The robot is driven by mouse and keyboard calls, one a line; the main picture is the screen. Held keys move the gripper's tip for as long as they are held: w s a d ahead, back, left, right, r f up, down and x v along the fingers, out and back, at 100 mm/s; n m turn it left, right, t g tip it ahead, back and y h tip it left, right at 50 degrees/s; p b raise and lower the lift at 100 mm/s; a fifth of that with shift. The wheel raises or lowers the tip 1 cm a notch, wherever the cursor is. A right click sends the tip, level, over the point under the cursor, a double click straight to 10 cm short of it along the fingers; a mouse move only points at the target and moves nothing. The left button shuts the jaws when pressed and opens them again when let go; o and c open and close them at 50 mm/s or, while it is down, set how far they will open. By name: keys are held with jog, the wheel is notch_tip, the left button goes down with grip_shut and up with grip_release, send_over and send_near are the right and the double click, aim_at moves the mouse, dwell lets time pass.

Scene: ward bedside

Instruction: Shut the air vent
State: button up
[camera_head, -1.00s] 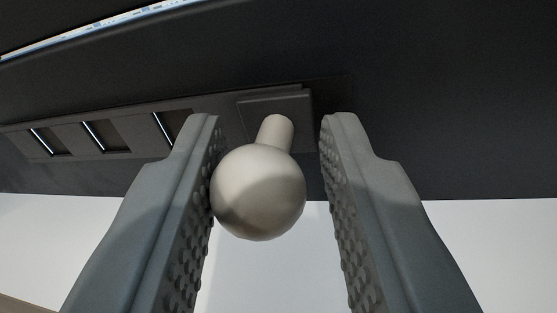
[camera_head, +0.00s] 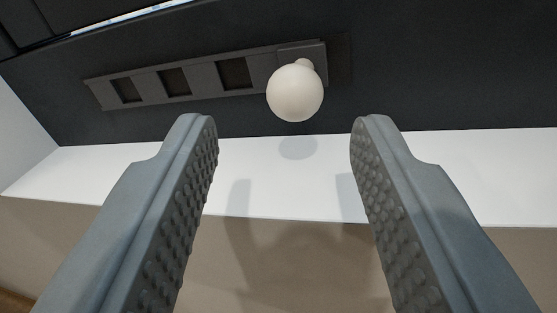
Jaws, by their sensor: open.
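The air vent is a dark grey slotted strip (camera_head: 203,77) set in a black panel in the upper part of the view. Its three square windows look dark. A pale round knob (camera_head: 295,93) sticks out on a short stem from the plate at the strip's right end. My gripper (camera_head: 284,125) is open and empty. Its two grey fingers with studded pads stand wide apart, short of the knob, and do not touch it. The knob shows just beyond and above the gap between the fingertips.
The black panel (camera_head: 450,75) fills the top of the view. Below it is a white band of surface (camera_head: 480,180), and under that a brown surface (camera_head: 300,260) with shadows of my fingers. A thin bright strip (camera_head: 130,17) runs along the upper left.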

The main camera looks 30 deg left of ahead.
jog(key=v, duration=1.1)
jog(key=shift+s, duration=0.2)
jog(key=s+r+m+t+h, duration=0.1)
jog(key=s+r+h, duration=0.2)
jog(key=s+r, duration=0.4)
jog(key=s+r+m+t+h, duration=0.1)
jog(key=s+r+h, duration=0.3)
jog(key=r, duration=0.6)
jog(key=s+a+r, duration=0.2)
jog(key=s, duration=0.8)
jog(key=s+a+r+g, duration=0.1)
jog(key=s+a+r, duration=0.1)
jog(key=s, duration=0.8)
jog(key=shift+s+r, duration=0.4)
jog(key=shift+r, duration=0.4)
jog(key=shift+c, duration=0.4)
